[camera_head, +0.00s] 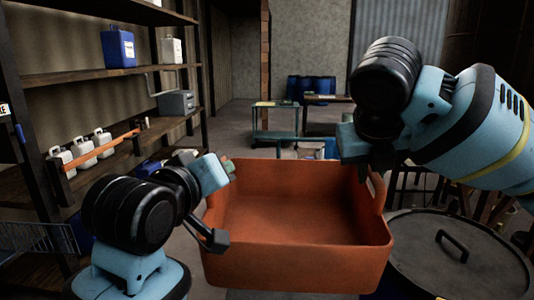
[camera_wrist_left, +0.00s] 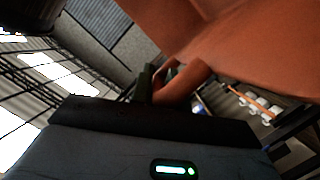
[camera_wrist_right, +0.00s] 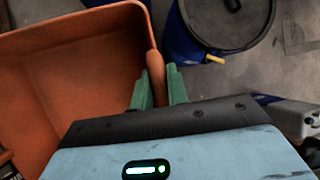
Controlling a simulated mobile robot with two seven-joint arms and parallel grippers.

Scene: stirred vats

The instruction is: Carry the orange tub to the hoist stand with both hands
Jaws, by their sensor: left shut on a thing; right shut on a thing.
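The orange tub (camera_head: 295,270) hangs in front of me, roughly level, and its visible inside is empty. My left gripper (camera_head: 226,172) is at its left side, partly hidden by my own wrist. In the left wrist view my left gripper (camera_wrist_left: 160,86) is shut on the tub's handle (camera_wrist_left: 186,80). My right gripper (camera_head: 358,148) is at the tub's right side. In the right wrist view the green fingers of my right gripper (camera_wrist_right: 158,90) close around the handle at the tub's edge (camera_wrist_right: 60,85). I cannot pick out the hoist stand with certainty.
A drum with a dark lid (camera_head: 445,250) stands close to the tub's right. Shelves (camera_head: 110,75) with jugs line the left side. A green trolley (camera_head: 276,121) and blue drums (camera_head: 312,87) are farther back. Some floor (camera_head: 235,115) shows clear behind the tub.

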